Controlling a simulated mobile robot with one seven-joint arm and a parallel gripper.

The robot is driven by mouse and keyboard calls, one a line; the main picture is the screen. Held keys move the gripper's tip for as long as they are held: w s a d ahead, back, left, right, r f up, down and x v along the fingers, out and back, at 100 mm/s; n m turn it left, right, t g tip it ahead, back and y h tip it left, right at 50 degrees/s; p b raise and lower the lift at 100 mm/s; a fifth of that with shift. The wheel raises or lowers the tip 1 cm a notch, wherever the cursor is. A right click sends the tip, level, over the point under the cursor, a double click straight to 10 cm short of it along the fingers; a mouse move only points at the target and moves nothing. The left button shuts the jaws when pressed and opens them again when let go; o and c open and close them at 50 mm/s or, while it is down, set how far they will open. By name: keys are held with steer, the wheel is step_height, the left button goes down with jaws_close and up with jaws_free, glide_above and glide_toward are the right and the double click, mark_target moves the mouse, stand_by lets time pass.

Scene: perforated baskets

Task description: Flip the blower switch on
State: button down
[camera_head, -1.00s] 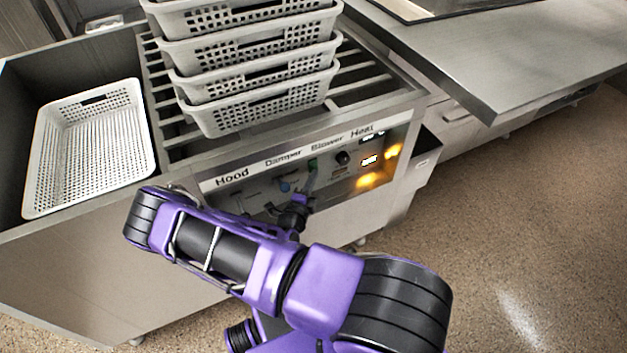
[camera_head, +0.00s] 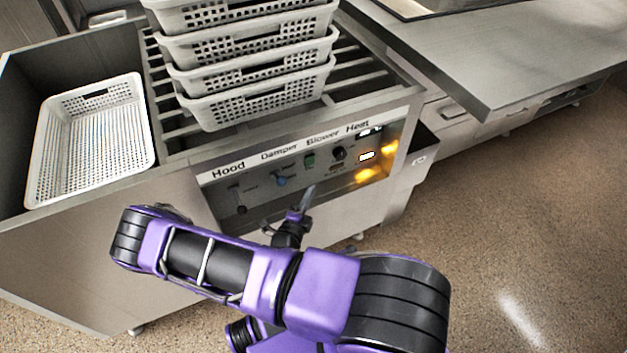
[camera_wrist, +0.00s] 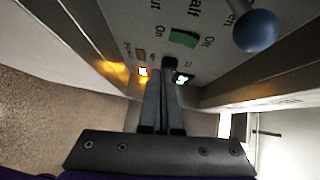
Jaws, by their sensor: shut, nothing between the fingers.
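The blower switch (camera_head: 309,160) is a small green rocker under the "Blower" label on the control panel (camera_head: 222,200). In the wrist view the green switch (camera_wrist: 184,38) lies beyond the fingertips, with "On" printed beside it. I cannot tell which way it is tipped. My gripper (camera_head: 307,192) is shut and empty, in front of and below the switch, apparently clear of it. In the wrist view its fingers (camera_wrist: 165,88) are together and point toward the panel, near the black knob (camera_wrist: 169,63).
A blue knob (camera_head: 281,180) sits left of the switch, and a black knob (camera_head: 339,153) sits right. Lit displays (camera_head: 367,156) glow farther right. Stacked white baskets (camera_head: 255,105) stand above the panel. Another basket (camera_head: 60,150) lies at left. Open floor (camera_head: 520,220) is at right.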

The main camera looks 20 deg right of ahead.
steer(key=v, duration=0.3)
steer(key=f+v, duration=0.1)
steer(key=v, duration=0.1)
steer(key=shift+s+a, duration=0.2)
steer(key=shift+s, duration=0.05)
steer(key=shift+r, duration=0.1)
